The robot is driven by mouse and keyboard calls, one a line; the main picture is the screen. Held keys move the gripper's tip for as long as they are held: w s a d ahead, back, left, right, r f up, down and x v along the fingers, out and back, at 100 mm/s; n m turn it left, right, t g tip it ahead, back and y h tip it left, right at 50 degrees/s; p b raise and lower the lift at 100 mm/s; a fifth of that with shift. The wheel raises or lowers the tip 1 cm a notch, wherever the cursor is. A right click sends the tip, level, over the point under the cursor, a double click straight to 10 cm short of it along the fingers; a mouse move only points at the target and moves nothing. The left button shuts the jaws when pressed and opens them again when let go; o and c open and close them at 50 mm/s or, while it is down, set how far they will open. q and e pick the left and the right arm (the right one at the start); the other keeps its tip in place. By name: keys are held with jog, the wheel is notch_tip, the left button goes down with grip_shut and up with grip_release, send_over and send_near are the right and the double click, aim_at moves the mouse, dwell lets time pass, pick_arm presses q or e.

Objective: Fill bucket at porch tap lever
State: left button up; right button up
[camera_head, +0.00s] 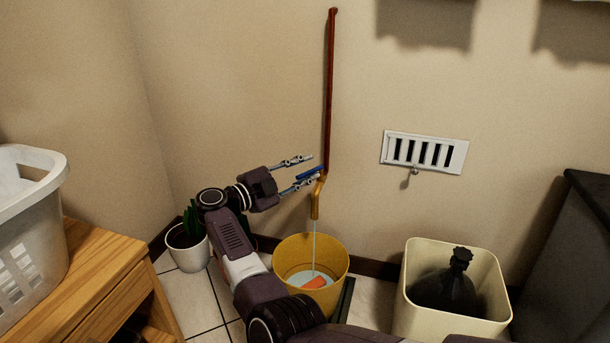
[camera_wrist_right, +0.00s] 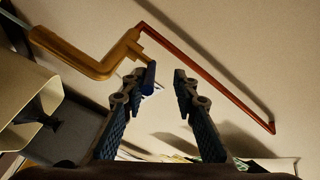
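A brass tap (camera_head: 316,203) on a red-brown pipe (camera_head: 330,90) stands out from the wall, with a blue lever (camera_head: 309,173). A thin stream of water falls from its spout into the yellow bucket (camera_head: 334,262) on the floor below. Water shows in the bucket, with an orange-red piece (camera_head: 315,282) in it. My right gripper (camera_head: 315,166) is open at the lever. In the right wrist view the blue lever (camera_wrist_right: 149,78) is close to the left fingertip, with a gap to the other finger; touching cannot be told. My left gripper is out of view.
A cream bin (camera_head: 405,310) with a dark bag stands right of the bucket. A potted plant (camera_head: 188,250) is behind my right arm, at left. A wooden stand (camera_head: 95,270) carries a white basket (camera_head: 35,215). A vent (camera_head: 425,152) is on the wall.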

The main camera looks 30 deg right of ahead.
notch_tip(320, 180, up, 8)
jog(key=shift+r, duration=0.25)
dwell(0.4)
